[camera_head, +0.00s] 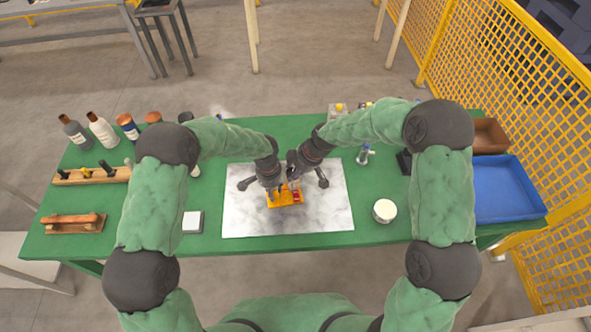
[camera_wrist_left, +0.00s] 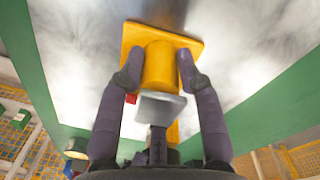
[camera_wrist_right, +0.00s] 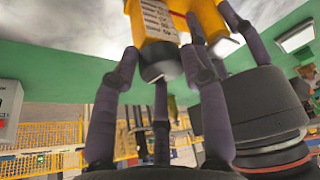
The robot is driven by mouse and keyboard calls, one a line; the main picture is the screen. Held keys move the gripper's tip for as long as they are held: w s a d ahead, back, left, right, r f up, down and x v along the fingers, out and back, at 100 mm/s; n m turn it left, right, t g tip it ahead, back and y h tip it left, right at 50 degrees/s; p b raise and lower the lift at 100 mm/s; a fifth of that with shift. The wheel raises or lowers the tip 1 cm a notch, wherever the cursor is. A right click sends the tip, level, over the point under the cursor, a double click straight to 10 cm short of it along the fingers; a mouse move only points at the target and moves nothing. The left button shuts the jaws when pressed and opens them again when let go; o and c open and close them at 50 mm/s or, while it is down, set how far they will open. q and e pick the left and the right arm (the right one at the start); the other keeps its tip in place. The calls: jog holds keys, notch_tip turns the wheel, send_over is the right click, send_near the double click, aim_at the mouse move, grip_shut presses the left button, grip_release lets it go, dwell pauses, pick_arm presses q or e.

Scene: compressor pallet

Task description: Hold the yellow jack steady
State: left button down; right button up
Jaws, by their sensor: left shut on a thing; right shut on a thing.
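The yellow jack (camera_head: 286,197) stands on the grey-white sheet in the middle of the green table. My right gripper (camera_head: 297,180) is beside the left one. In the right wrist view its fingers (camera_wrist_right: 163,62) close around a grey-ended part of the yellow body, below a white label (camera_wrist_right: 157,18). The grippers partly hide the jack in the head view.
Several bottles (camera_head: 102,131) and a wooden tool rack (camera_head: 92,176) are at the left. A white block (camera_head: 193,221) and a round white tub (camera_head: 384,211) flank the sheet (camera_head: 330,219). A blue tray (camera_head: 510,190) is at the right, near the yellow mesh fence (camera_head: 540,75).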

jog(key=shift+s+f, duration=0.3)
jog(key=shift+s, duration=0.05)
jog(key=o, duration=1.1)
jog(key=shift+w+r, duration=0.15)
jog(key=shift+r, duration=0.15)
jog(key=shift+d+r, duration=0.1)
jog(key=shift+r, duration=0.2)
jog(key=v, duration=1.1)
